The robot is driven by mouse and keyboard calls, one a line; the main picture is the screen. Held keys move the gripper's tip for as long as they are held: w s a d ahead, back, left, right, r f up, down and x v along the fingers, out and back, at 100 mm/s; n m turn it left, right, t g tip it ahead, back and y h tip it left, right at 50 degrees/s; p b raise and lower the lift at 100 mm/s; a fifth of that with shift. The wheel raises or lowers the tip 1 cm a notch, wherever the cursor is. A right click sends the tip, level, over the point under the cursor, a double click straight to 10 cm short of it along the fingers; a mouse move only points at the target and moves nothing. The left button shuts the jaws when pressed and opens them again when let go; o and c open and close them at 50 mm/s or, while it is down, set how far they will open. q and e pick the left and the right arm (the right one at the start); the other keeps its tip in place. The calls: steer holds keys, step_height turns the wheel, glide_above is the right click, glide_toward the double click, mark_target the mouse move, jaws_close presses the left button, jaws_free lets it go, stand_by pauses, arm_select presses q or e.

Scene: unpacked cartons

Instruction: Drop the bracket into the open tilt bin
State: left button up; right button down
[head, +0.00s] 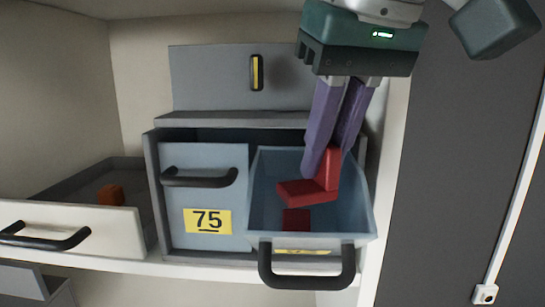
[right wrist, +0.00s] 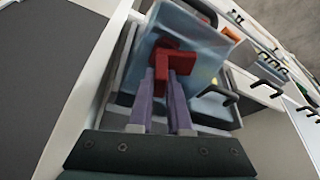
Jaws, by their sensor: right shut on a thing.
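The red L-shaped bracket (head: 305,192) is held between the purple fingers of my right gripper (head: 326,163), over the open tilt bin. One leg of the bracket stands up between the fingertips and the other points left. The open tilt bin (head: 361,200) is blue-grey, tipped forward, with a black handle. In the right wrist view the bracket (right wrist: 162,66) is at the fingertips of the gripper (right wrist: 161,80), with the bin (right wrist: 205,62) around and behind it. A second red patch (head: 296,220) shows lower inside the bin; I cannot tell what it is. My left gripper is out of view.
Further left, an open drawer (head: 75,222) holds an orange piece (head: 110,194). A grey panel (head: 210,80) stands behind. The shelf's right side edge is close by.

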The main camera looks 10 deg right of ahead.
steer(key=shift+f, duration=0.15)
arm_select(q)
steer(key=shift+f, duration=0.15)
arm_select(e)
steer(key=shift+f, duration=0.5)
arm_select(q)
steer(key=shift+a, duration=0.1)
arm_select(e)
steer(key=c, duration=0.9)
jaws_free()
steer(key=shift+o, duration=0.2)
